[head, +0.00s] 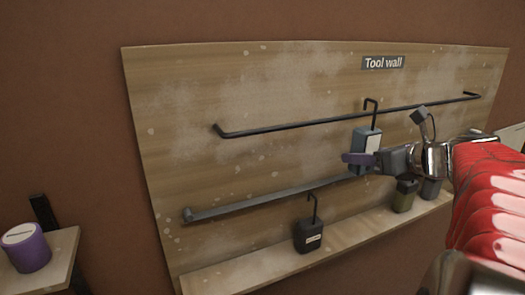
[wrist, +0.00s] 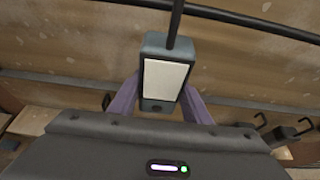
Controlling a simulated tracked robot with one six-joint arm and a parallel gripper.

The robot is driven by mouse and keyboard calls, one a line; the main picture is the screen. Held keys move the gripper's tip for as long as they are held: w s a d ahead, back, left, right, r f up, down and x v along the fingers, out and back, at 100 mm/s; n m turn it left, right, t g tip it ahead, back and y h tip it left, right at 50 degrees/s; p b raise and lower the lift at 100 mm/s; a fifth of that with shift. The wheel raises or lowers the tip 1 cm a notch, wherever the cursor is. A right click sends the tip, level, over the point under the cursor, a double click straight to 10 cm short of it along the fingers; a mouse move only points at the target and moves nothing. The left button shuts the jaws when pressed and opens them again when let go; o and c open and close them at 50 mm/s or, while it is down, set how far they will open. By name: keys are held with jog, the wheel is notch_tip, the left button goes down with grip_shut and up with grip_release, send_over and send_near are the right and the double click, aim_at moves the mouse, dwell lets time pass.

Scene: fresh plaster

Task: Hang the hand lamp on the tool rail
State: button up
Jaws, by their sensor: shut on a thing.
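The hand lamp (head: 364,150) is a blue-grey block with a pale front panel and a thin black hook on top. It also shows in the wrist view (wrist: 165,78), upright between my purple fingers. My gripper (head: 358,159) is shut on its lower body. The upper black rail (head: 290,127) runs across the wooden board. In the head view the hook's top appears above this rail, and the stem crosses in front of it. I cannot tell whether the hook is over the rail or just in front.
A thicker grey bar (head: 265,201) runs lower on the board, partly behind the lamp. A black hooked block (head: 308,236), an olive one (head: 404,196) and a dark one (head: 430,188) stand on the bottom ledge (head: 240,272). A purple can (head: 27,250) sits on a side shelf at left.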

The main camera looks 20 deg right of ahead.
jog(key=shift+w+f, duration=1.2)
jog(key=o, duration=1.3)
jog(key=shift+s, duration=0.15)
jog(key=v, duration=1.3)
jog(key=shift+s+a+r, duration=0.1)
jog(key=shift+s+r, duration=0.05)
jog(key=shift+s, duration=0.05)
